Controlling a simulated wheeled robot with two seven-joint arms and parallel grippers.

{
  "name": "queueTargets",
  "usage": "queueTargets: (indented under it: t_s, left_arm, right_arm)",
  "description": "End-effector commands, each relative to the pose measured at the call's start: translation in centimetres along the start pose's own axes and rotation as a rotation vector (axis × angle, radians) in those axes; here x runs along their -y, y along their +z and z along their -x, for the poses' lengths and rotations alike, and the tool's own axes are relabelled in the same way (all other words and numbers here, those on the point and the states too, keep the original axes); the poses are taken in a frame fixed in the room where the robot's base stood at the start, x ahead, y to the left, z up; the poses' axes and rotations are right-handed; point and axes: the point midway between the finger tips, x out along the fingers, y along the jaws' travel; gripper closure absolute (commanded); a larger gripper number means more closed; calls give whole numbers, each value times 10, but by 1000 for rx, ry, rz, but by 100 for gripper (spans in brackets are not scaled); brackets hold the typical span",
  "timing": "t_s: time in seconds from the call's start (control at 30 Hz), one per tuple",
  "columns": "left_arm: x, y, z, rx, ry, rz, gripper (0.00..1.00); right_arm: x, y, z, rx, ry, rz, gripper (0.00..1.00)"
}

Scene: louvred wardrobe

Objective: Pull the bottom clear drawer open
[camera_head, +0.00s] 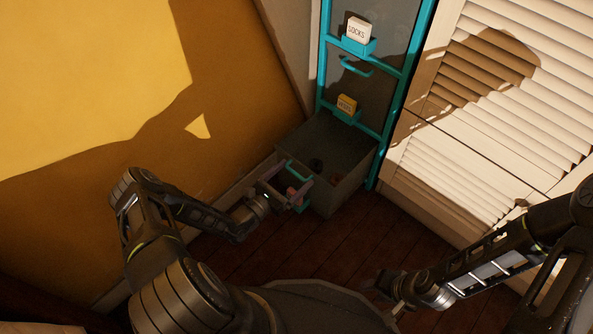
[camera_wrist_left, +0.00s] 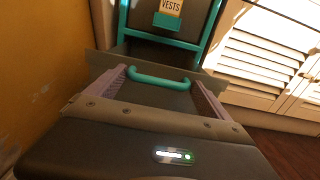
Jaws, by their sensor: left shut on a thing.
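The bottom clear drawer (camera_head: 348,186) stands out from the teal-framed unit, with its open top showing a few dark and reddish items inside. Its teal handle (camera_head: 299,171) is on the front face and also shows in the left wrist view (camera_wrist_left: 158,80). My left gripper (camera_head: 297,187) is at the drawer front, shut on the handle, with a finger on either side of it in the left wrist view (camera_wrist_left: 160,88). My right gripper (camera_head: 391,286) is low over the floor, away from the drawer; its jaws are too small and dark to read.
Above are closed drawers with a SOCKS label (camera_head: 358,31) and a VESTS label (camera_head: 346,104). A yellow wall (camera_head: 90,90) is close on the left. White louvred doors (camera_head: 480,110) stand on the right. Dark floorboards (camera_head: 330,240) before the drawer are clear.

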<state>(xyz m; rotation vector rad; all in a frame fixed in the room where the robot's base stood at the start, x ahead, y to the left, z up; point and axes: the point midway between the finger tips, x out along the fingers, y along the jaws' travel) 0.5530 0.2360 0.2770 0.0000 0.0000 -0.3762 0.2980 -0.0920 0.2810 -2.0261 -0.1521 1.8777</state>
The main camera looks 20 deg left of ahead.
Motion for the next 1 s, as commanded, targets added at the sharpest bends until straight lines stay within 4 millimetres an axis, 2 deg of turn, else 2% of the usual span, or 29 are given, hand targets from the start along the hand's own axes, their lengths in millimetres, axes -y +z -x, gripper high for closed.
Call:
queueTargets:
  t_s: [0.03, 0.3, 0.33, 0.4, 0.6, 0.73, 1.0]
  left_arm:
    - [7, 0, 0, 0, -12, 5, 81]
    - [7, -1, 0, 0, -13, 5, 81]
    - [7, -1, 0, 0, -13, 5, 6]
    - [7, -1, 0, 0, -13, 5, 1]
    - [5, -1, 1, -1, -10, 4, 0]
    - [4, 0, 9, -2, -7, 4, 0]
    - [3, 1, 50, -2, -5, 4, 0]
  right_arm:
    - [0, 0, 0, 0, 0, 0, 60]
    - [0, 0, 0, 0, 0, 0, 60]
    - [0, 0, 0, 0, 0, 0, 60]
    - [0, 0, 0, 0, 0, 0, 60]
    - [0, 0, 0, 0, 0, 0, 60]
    - [1, 0, 3, 1, 0, 0, 60]
    - [7, 3, 13, 8, -3, 4, 60]
